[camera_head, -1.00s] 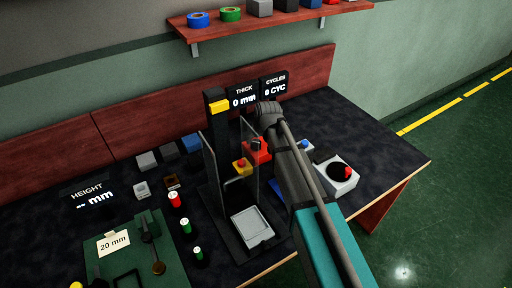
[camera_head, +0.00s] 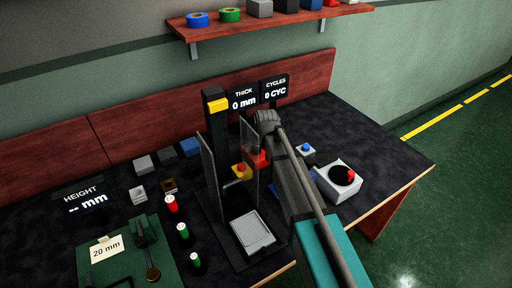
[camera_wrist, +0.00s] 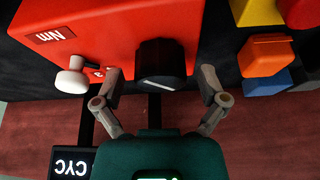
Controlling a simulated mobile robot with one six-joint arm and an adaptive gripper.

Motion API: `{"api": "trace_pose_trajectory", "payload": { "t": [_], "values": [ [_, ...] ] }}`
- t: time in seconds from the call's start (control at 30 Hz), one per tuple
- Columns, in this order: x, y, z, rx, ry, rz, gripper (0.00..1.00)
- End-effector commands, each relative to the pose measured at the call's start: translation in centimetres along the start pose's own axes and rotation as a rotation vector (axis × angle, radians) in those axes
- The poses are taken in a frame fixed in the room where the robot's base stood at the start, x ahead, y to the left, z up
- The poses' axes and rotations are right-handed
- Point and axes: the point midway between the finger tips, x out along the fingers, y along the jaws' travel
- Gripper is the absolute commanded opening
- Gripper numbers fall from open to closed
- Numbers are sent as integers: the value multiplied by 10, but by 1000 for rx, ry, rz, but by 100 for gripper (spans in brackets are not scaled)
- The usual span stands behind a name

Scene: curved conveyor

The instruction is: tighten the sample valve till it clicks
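In the wrist view, a black round knob (camera_wrist: 161,63) with a pale pointer line sits on the face of a red box (camera_wrist: 105,32) marked "Nm". A white knob (camera_wrist: 72,80) on a short stem sits beside it on the same box. Which of these is the sample valve, I cannot tell for sure. My gripper (camera_wrist: 160,78) is open, one finger on each side of the black knob, with gaps showing. In the head view, the red box (camera_head: 259,159) is mostly hidden behind my arm.
A clear-sided press stand with a grey plate (camera_head: 252,232) stands left of the red box. A white box with a red button (camera_head: 350,176) and a small blue-buttoned box (camera_head: 305,149) stand to the right. Displays read "0 mm" (camera_head: 243,103) and "0 CYC" (camera_head: 275,95).

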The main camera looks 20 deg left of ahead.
Motion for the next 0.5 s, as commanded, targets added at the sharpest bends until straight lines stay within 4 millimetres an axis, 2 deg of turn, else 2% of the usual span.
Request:
{"api": "trace_pose_trajectory", "payload": {
  "t": [0.03, 0.07, 0.4, 0.5],
  "values": [
    [0, 0, 0, 0, 0, 0, 81],
    [0, 0, 0, 0, 0, 0, 76],
    [0, 0, 0, 0, 0, 0, 12],
    [0, 0, 0, 1, 0, 1, 10]
  ]
}}
